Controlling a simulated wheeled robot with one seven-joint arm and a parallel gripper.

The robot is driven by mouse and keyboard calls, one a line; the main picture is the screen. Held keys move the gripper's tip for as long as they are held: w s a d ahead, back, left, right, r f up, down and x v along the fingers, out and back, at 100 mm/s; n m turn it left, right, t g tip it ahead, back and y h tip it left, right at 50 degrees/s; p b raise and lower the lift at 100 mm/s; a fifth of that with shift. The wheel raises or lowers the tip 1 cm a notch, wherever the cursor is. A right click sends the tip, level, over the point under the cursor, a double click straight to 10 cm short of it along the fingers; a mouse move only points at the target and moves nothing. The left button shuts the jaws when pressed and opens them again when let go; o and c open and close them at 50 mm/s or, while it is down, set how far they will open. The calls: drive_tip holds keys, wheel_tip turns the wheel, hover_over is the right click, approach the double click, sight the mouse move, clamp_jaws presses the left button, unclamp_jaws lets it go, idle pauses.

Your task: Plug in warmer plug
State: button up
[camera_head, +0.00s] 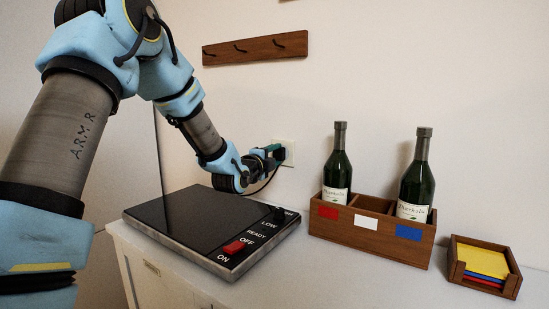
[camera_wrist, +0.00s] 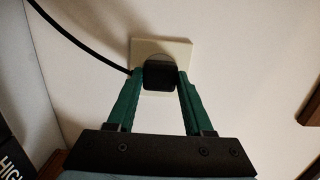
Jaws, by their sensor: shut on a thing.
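A black plug (camera_wrist: 160,75) with a black cord (camera_wrist: 85,48) is between the green fingers of my gripper (camera_wrist: 158,80) in the wrist view. My gripper is shut on it. Behind the plug is a cream wall outlet (camera_wrist: 150,45), which also shows in the head view (camera_head: 289,150). The plug is up against the outlet's face; I cannot tell how deep it sits. The warmer (camera_head: 190,222), a black flat plate with a red switch (camera_head: 233,247), stands on the counter below my gripper (camera_head: 274,153). The cord hangs from the gripper toward the warmer.
A wooden bottle crate (camera_head: 345,243) with two green bottles (camera_head: 339,165) stands right of the warmer. A small wooden tray (camera_head: 490,286) with coloured cards (camera_head: 482,262) is at the far right. A wooden hook rail (camera_head: 255,48) is on the wall above.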

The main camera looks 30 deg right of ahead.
drive_tip(key=shift+w+d, duration=0.1)
drive_tip(key=shift+d, duration=0.1)
drive_tip(key=o, duration=1.4)
drive_tip(key=shift+c, duration=0.2)
drive_tip(key=b+v, duration=0.2)
drive_tip(key=v, duration=0.9)
